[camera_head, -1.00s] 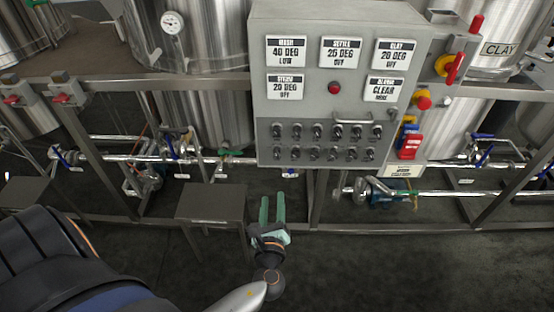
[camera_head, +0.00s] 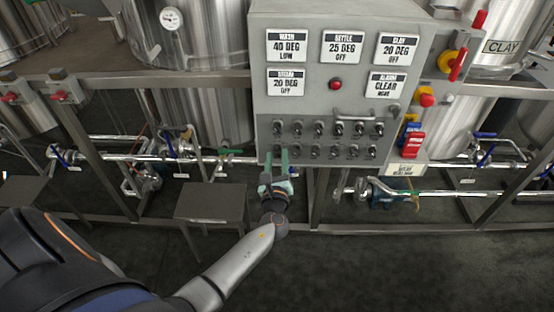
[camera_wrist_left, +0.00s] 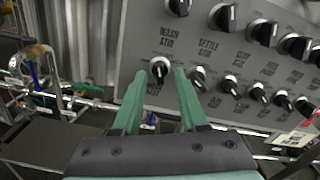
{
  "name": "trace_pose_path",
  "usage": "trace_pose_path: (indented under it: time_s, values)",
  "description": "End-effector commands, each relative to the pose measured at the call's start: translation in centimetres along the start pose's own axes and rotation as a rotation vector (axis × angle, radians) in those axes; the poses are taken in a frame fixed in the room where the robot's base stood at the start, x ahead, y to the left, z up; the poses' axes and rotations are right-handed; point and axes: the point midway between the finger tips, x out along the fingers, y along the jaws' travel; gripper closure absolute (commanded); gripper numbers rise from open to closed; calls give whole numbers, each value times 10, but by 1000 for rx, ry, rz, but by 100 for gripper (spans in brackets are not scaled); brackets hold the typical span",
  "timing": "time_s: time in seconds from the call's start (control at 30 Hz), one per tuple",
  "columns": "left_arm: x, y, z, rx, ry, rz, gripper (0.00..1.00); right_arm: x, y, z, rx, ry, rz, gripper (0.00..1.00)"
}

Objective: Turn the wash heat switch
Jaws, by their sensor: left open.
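The grey control panel (camera_head: 350,105) carries two rows of black rotary switches. In the left wrist view, the lower-left switch (camera_wrist_left: 160,67) sits between my fingertips, with "WASH STIR" printed above it. The upper-left switch (camera_wrist_left: 180,6) is partly cut off by the top edge. The small print below the lower row is unreadable, so I cannot tell which switch is the wash heat one. My left gripper (camera_head: 275,154) is open and empty at the panel's lower-left corner, its fingers pointing at the lower-left switch. Contact cannot be told. My right gripper is out of view.
The wash display (camera_head: 289,46) reads 40 DEG LOW. A red button (camera_head: 335,84) and a metal handle (camera_head: 354,113) are on the panel. A red-and-yellow rotary handle (camera_head: 456,65) is on its right side. Pipes and a low grey stand (camera_head: 208,203) lie below left.

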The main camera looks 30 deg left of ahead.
Motion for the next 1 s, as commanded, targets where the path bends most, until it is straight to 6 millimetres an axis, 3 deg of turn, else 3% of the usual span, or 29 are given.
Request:
trace_pose_path:
  time_s: [0.3, 0.7, 1.0]
  values:
    - [3, 0, 0, -1, 0, 0, 57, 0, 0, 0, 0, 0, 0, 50]
    - [3, 0, 0, -1, 0, 0, 100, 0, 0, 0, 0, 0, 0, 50]
    - [3, 0, 0, -1, 1, 0, 100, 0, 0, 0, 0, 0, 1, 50]
